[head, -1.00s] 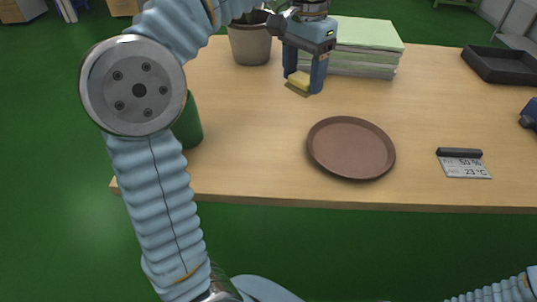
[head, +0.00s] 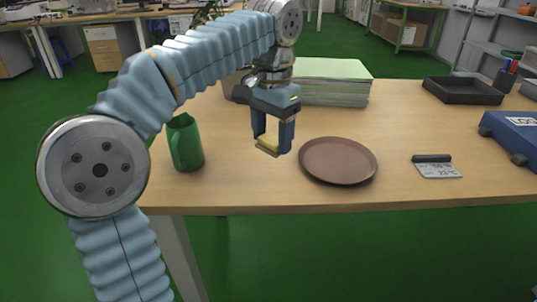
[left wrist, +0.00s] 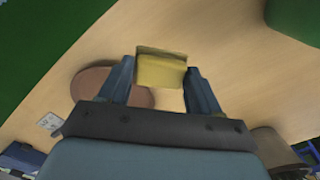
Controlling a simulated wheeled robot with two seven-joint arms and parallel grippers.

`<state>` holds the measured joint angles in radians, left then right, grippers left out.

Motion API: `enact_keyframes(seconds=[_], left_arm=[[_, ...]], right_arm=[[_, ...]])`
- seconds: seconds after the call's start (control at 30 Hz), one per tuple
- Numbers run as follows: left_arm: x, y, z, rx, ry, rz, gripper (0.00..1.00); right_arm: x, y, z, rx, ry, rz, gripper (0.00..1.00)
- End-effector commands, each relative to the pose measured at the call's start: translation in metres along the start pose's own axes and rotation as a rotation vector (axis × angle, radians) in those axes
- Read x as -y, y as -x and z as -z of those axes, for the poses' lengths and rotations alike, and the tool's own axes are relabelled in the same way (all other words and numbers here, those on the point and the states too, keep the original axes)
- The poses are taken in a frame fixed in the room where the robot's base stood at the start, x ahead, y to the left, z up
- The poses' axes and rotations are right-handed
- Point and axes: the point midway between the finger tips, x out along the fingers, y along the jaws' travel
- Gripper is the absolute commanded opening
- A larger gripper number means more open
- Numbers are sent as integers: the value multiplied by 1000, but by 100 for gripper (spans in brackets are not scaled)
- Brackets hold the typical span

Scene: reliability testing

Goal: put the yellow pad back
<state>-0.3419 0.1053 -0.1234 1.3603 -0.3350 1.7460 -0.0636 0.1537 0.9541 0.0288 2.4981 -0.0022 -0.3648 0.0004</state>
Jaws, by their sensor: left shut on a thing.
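The yellow pad (head: 267,147) is a small, flat yellow block. My left gripper (head: 272,149) points down and is shut on it, left of the round brown plate (head: 338,161) and right of the green mug (head: 185,143). In the left wrist view the pad (left wrist: 161,70) sits between the two fingertips of my left gripper (left wrist: 160,78), with the brown plate (left wrist: 92,83) partly hidden behind the left finger. I cannot tell the exact height of the pad over the table. My right gripper is out of view.
A stack of paper (head: 330,82) lies at the back of the wooden table (head: 400,130). A pot (left wrist: 276,147) shows in the left wrist view.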

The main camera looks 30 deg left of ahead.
Motion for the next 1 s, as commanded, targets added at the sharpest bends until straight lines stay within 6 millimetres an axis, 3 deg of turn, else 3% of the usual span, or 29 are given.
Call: enact_keyframes(seconds=[0.4,0.53,0.97,1.0], left_arm=[[29,-48,21,2,1,0,34],[28,-68,20,0,-1,-1,34],[27,-76,20,-1,-1,-1,34],[27,-75,20,-1,-1,-1,66]], right_arm=[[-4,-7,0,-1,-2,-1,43],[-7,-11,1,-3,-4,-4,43],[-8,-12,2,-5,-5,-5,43],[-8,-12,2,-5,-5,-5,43]])
